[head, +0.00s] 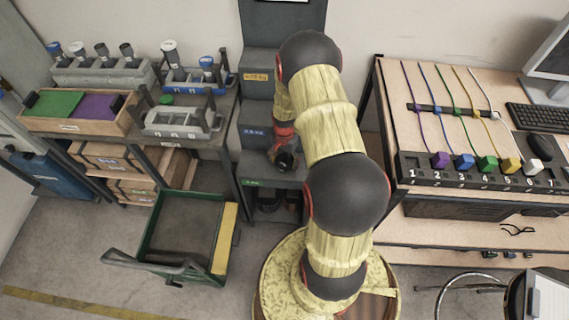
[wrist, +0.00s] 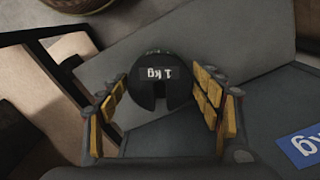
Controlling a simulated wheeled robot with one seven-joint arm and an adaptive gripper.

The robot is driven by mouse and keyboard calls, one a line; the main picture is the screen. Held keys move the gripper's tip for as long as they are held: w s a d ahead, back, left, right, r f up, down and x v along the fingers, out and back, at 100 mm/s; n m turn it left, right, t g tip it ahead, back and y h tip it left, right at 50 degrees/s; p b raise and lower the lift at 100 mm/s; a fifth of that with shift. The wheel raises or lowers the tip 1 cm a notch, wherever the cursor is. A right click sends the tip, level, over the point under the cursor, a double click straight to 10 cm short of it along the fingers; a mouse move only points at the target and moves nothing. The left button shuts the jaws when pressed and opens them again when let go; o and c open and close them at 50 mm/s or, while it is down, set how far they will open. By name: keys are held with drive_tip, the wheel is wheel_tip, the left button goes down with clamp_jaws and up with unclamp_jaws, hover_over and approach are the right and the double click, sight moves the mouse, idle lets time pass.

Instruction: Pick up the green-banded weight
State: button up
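A dark round slotted weight (wrist: 152,74) with an upside-down "1 kg" label shows in the wrist view. No green band can be made out on it from this side. My gripper (wrist: 160,88) is open, its yellow-padded fingers on the left and right of the weight, with gaps visible on both sides. Whether the fingertips reach as deep as the weight is hard to tell. In the head view my gripper (head: 284,161) is low at the dark shelf unit, above the shelf with a green label (head: 252,182). My arm hides part of this unit.
The shelf unit (head: 257,60) has a yellow-labelled and a blue-labelled level above; a blue "kg" label (wrist: 303,146) shows in the wrist view. A rack bench (head: 226,112) stands left, a cord-and-blocks table (head: 385,120) right. A green cart (head: 158,215) stands on the floor.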

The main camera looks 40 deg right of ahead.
drive_tip(key=c, duration=1.6)
clamp_jaws()
